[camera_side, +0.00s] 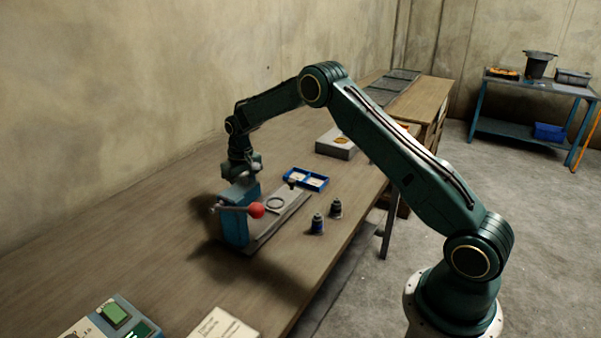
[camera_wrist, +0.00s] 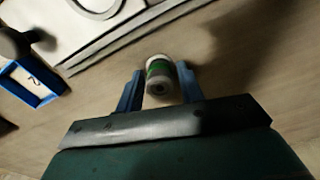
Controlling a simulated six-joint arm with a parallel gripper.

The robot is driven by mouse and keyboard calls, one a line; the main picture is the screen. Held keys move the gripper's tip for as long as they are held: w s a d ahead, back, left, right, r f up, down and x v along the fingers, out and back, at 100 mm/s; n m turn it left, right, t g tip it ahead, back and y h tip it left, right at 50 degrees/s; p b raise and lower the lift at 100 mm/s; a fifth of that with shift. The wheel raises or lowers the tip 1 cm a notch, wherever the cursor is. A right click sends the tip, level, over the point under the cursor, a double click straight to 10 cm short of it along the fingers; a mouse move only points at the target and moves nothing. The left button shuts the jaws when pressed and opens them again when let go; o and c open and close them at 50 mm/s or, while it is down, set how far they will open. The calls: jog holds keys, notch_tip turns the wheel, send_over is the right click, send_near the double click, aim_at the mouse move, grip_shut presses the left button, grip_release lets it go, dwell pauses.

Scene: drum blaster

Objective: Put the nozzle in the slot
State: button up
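A small pale grey cylinder with a green band (camera_wrist: 158,70), which looks like the nozzle, sits between the two blue fingers of my gripper (camera_wrist: 160,84). The fingers lie close along both sides of it and appear shut on it. In the side view my gripper (camera_side: 242,172) is low behind the teal block, which hides its fingertips and the nozzle. A blue tray with two pale compartments (camera_side: 305,180) lies to the right of it. In the wrist view the tray (camera_wrist: 45,97) is at the left, with a "2" in the compartment in view.
A teal block (camera_side: 234,222) with a red-knobbed lever (camera_side: 257,210) stands on a grey base plate (camera_side: 292,207). Two dark nozzle-like pieces (camera_side: 318,224) (camera_side: 336,208) stand near the front edge. A grey box (camera_side: 335,149) is behind the tray.

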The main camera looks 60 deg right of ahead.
jog(key=shift+o, duration=0.7)
jog(key=shift+r, duration=0.1)
notch_tip(320, 180, up, 12)
dwell(0.3)
jog(key=shift+r, duration=0.15)
dwell(0.4)
